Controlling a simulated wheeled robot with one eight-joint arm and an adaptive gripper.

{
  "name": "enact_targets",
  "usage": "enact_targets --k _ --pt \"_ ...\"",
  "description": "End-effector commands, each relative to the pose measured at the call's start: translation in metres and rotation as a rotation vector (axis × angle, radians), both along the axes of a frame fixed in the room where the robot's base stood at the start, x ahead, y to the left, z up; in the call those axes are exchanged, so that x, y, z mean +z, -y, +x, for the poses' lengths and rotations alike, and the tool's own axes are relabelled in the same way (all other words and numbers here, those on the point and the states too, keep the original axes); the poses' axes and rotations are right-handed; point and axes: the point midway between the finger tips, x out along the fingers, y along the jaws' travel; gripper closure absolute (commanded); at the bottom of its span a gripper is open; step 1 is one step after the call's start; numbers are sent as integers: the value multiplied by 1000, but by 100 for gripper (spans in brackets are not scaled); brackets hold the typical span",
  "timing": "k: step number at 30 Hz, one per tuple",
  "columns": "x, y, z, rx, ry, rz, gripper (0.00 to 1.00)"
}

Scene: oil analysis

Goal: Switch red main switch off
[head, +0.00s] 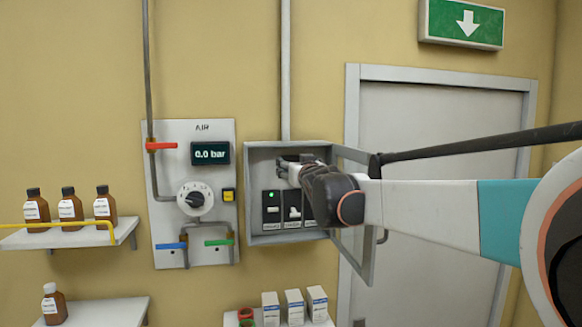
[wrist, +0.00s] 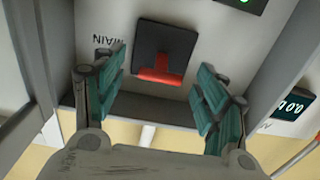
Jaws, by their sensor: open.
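In the head view my gripper (head: 283,166) reaches into the upper part of the open grey switch box (head: 262,240), and the gripper and arm hide the main switch.
The box's door (head: 356,245) hangs open on the right, close beside my arm. Lower in the box are black breaker modules (head: 293,208), one with a green light. An air panel (head: 165,240) reading 0.0 bar is on the left. Brown bottles (head: 70,208) stand on a shelf.

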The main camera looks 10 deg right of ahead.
Motion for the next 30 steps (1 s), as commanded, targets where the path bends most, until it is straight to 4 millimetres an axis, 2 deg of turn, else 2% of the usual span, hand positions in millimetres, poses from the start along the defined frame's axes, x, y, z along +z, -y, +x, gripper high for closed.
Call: enact_targets --k 1,6,7,19,30 --pt "0 0 0 0 0 0 38" --pt "0 0 0 0 0 0 77" --pt "0 0 0 0 0 0 80" --pt "-4 -2 0 9 37 1 80" --pt "-16 0 0 1 224 0 80"
